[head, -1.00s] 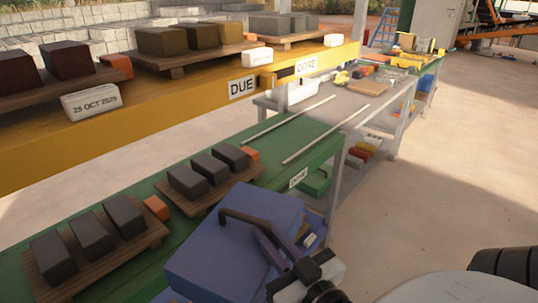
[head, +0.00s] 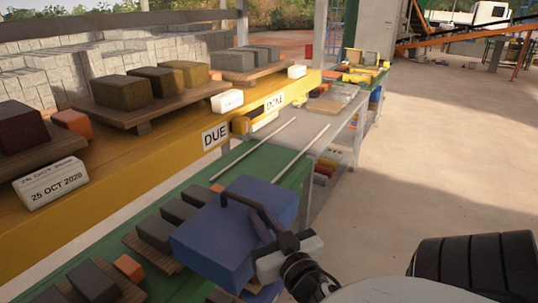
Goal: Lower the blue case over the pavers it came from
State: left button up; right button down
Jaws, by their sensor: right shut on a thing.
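The blue case (head: 225,235) hangs in the lower middle of the head view, held by its dark handle (head: 252,208). My right gripper (head: 268,243) is shut on that handle. The case appears above the green bench (head: 268,165) and hides part of a wooden pallet. Dark grey pavers (head: 152,232) stand in a row on that pallet, just left of the case. The case's underside and its gap to the bench are hidden. More dark pavers (head: 93,283) stand on a nearer pallet at the bottom left. My left gripper is out of view.
A yellow beam (head: 120,185) with DUE (head: 215,136) and DONE signs runs above the bench, carrying pallets of brown and grey blocks. A white date block (head: 50,183) lies on it. Two pale rods (head: 255,148) lie on the bench. Open floor (head: 430,170) is at the right.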

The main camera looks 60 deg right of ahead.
aim_at(224, 201)
jog(key=shift+w+a+r+p, duration=0.15)
jog(key=shift+w+p, duration=0.1)
jog(key=shift+w, duration=1.35)
jog(key=shift+w+a+f+p, duration=0.1)
jog(key=shift+w+p, duration=0.1)
jog(key=shift+w, duration=1.35)
jog(key=shift+w+a+r, duration=0.1)
jog(key=shift+w+a, duration=0.1)
jog(key=shift+w, duration=1.75)
jog(key=w+f+b, duration=0.1)
jog(key=w, duration=0.2)
jog(key=w+f, duration=0.1)
jog(key=w, duration=0.3)
jog(key=w+f+b, duration=0.1)
jog(key=w, duration=0.3)
jog(key=shift+w+a+b, duration=0.1)
jog(key=shift+a+b, duration=0.2)
jog(key=shift+a, duration=0.1)
jog(key=shift+f+b, duration=0.85)
jog(key=shift+f, duration=0.2)
jog(key=shift+f+b, duration=0.3)
jog(key=shift+b, duration=0.35)
